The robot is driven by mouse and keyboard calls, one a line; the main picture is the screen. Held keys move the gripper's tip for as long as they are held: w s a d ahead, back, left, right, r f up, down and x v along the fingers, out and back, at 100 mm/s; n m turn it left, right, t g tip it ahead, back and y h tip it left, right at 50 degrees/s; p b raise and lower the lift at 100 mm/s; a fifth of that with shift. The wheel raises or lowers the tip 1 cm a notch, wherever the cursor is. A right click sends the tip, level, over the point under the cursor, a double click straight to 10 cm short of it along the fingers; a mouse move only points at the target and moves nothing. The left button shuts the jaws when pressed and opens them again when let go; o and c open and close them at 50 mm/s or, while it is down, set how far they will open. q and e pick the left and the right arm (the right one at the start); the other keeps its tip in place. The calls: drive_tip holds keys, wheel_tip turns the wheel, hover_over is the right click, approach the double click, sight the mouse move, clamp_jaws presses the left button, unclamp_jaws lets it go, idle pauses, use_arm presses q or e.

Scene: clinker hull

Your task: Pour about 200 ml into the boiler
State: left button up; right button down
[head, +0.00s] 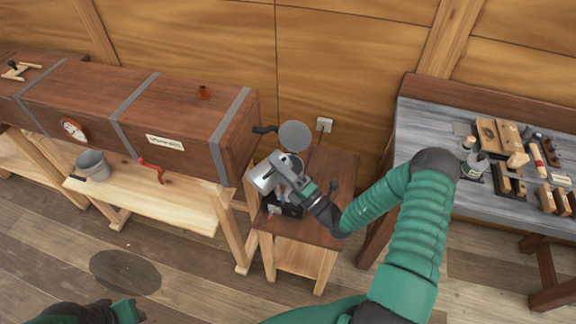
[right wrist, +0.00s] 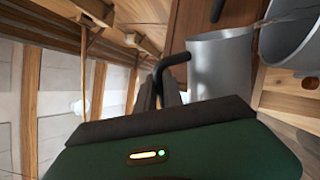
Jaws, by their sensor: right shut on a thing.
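My right gripper (head: 308,194) is shut on the dark handle (right wrist: 176,64) of a grey metal jug (head: 266,174). The jug is tilted over the small wooden stand and also shows in the right wrist view (right wrist: 222,65). The boiler, a metal vessel (right wrist: 296,36), is open beside the jug's mouth there; a faint clear streak between them may be water. In the head view the jug and gripper hide most of the boiler; its round grey lid (head: 295,135) stands raised. Liquid levels are hidden. My left gripper (head: 100,312) is at the bottom left edge, its fingers unclear.
A long wooden box (head: 190,110) on trestles stands left, with a grey bucket (head: 93,165) and a red-handled item (head: 152,168) below. A workbench (head: 430,125) with tools is right.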

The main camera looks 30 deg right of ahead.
sight(266, 177)
drive_tip(key=shift+d, duration=0.15)
drive_tip(key=a+n, duration=0.1)
drive_tip(key=a+n+y, duration=0.1)
drive_tip(key=a+f+n+g, duration=0.1)
drive_tip(key=shift+s+a+n, duration=0.15)
drive_tip(key=shift+s+n, duration=0.15)
drive_tip(key=shift+a+f+n+y, duration=0.4)
drive_tip(key=shift+f+n+y, duration=0.15)
drive_tip(key=shift+n, duration=0.15)
drive_tip(key=shift+a+f+n+g, duration=0.15)
drive_tip(key=shift+a+n+g, duration=0.15)
drive_tip(key=shift+n, duration=0.6)
drive_tip(key=shift+f, duration=0.1)
